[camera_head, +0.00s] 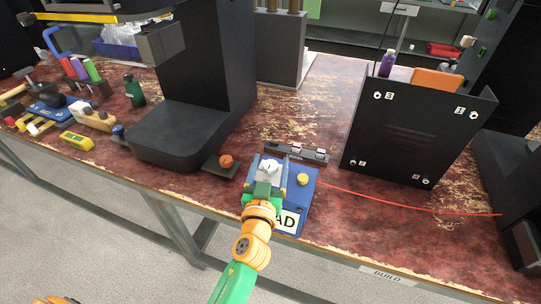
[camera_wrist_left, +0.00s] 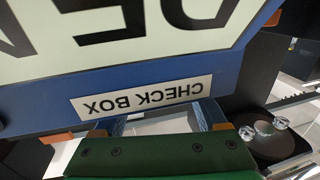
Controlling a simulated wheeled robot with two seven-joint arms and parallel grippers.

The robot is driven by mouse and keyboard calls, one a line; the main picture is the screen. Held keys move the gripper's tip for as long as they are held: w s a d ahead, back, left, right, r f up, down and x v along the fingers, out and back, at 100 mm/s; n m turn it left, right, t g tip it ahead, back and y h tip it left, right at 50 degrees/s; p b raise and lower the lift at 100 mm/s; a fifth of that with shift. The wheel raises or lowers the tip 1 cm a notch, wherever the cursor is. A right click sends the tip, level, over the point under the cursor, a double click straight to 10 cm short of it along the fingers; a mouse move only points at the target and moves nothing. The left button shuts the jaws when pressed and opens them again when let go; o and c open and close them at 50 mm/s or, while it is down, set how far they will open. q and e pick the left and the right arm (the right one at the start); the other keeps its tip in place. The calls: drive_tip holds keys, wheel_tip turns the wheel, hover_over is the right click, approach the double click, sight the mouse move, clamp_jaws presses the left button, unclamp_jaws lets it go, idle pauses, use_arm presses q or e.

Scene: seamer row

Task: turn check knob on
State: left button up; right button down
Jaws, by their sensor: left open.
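The blue check box (camera_head: 297,212) stands near the front edge of the bench, with a yellow round button on its right and a white label on its front ending in "AD". A pale grey knob (camera_head: 268,169) is on its left part. My left gripper (camera_head: 267,182) is open over that left part, right at the knob; I cannot tell whether its fingers touch it. In the left wrist view the box (camera_wrist_left: 150,82) fills the top, with an upside-down "CHECK BOX" label (camera_wrist_left: 143,97). The green gripper body is below, and the knob cannot be made out there.
A black machine (camera_head: 185,130) stands left of the box, with a small orange knob (camera_head: 226,161) on a dark plate. A black panel (camera_head: 415,130) stands to the right. A red wire (camera_head: 410,205) runs right from the box. Tools (camera_head: 70,110) crowd the far left.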

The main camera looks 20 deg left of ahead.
use_arm(q)
drive_tip(key=shift+s+d, duration=0.15)
clamp_jaws()
use_arm(e)
drive_tip(key=shift+s+d, duration=0.1)
drive_tip(key=shift+s, duration=0.25)
drive_tip(key=shift+r, duration=0.1)
